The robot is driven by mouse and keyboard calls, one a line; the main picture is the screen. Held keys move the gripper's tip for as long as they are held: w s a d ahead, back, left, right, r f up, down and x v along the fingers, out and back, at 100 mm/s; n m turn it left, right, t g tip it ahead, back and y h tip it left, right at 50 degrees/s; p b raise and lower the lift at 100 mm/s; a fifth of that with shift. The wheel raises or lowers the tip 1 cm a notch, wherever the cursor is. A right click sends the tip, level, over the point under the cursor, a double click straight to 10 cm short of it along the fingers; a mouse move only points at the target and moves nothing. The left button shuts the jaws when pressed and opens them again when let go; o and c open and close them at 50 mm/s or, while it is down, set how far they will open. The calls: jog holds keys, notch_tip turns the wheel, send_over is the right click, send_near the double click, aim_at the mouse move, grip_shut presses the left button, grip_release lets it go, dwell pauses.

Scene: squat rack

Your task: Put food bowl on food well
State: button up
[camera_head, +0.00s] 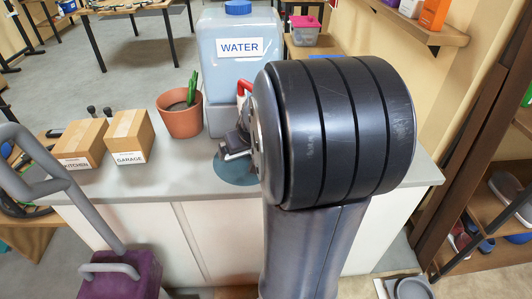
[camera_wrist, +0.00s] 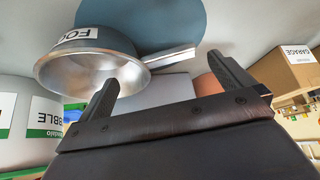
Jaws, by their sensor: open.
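The food bowl (camera_wrist: 95,72) is a shiny steel bowl with a dark outer side, a white label partly reading "FOO" and a flat metal handle (camera_wrist: 168,59). It is by a round blue mat (camera_wrist: 175,22) on the counter. My gripper (camera_wrist: 165,84) is open and empty. The handle lies ahead of the gap between its fingers, and I see no contact. In the head view my arm hides the bowl; part of the mat (camera_head: 236,172) shows. A pale stand with a round opening (camera_head: 411,289) is on the floor at bottom right; I cannot tell if it is the food well.
On the counter (camera_head: 160,186) stand a water tank (camera_head: 238,75), a terracotta pot (camera_head: 180,120) and two cardboard boxes, KITCHEN (camera_head: 80,143) and GARAGE (camera_head: 130,136). A labelled white container (camera_wrist: 28,115) is left of the bowl in the wrist view. Shelves (camera_head: 480,215) line the right.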

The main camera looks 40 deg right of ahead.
aim_at(239, 155)
jog(key=shift+b+x, duration=0.3)
jog(key=shift+x, duration=2.8)
jog(key=shift+s+a+f, duration=0.1)
jog(key=shift+s+a, duration=0.05)
jog(key=shift+c, duration=0.3)
jog(key=c, duration=1.2)
jog(key=shift+r, duration=0.2)
